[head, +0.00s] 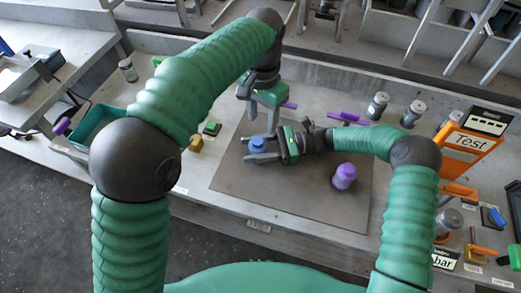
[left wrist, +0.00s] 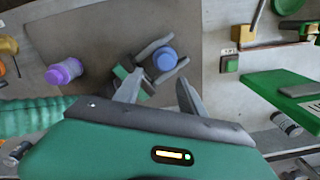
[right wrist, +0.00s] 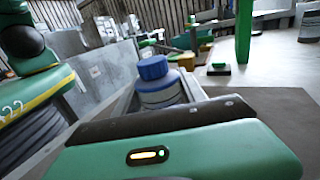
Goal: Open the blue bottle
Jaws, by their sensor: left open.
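The blue bottle (head: 257,143) has a blue cap and a pale grey body, and looks upright over the brown mat (head: 225,178). My right gripper (head: 250,151) has one finger on each side of its body, with little or no gap. The right wrist view shows the blue cap (right wrist: 153,67) above the fingers. My left gripper (head: 246,104) is open and empty, pointing down, above and behind the bottle. In the left wrist view, the bottle (left wrist: 165,59) appears just beyond the open fingertips (left wrist: 160,82). Whether its base touches the mat is hidden.
An orange "Test" box (head: 466,145) and several grey jars (head: 377,105) stand at the right. A teal bin (head: 98,125) is at the left. The mat's front left part is clear.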

